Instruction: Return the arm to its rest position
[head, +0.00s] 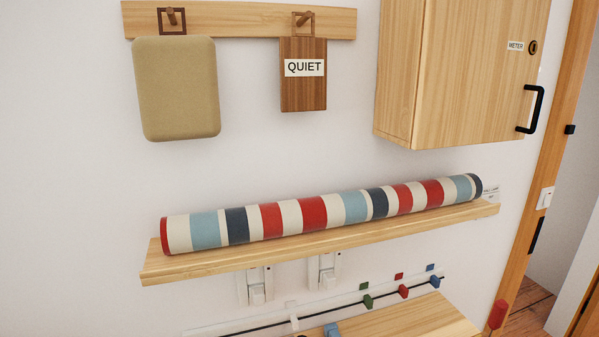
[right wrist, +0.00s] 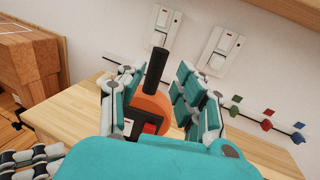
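My right gripper (right wrist: 155,85) shows in the right wrist view, with its teal and grey fingers spread apart. An orange round object (right wrist: 152,106) with a black upright handle (right wrist: 156,68) and a red patch shows in the gap between the fingers. The fingers partly hide it, and I see no clear grip on it. It appears to be over or on a light wooden top (right wrist: 75,112). Jointed grey and black parts at the lower left of this view may be my left gripper (right wrist: 38,160); their state is unclear. Neither gripper shows in the head view.
A wooden shelf (head: 300,250) bears a long striped roll (head: 290,216). Above are a peg rail (head: 235,20), a tan pad (head: 178,90), a QUIET sign (head: 303,85) and a METER cabinet (head: 470,70). Below are wall switches (head: 256,290) and a rail with coloured pegs (head: 367,300).

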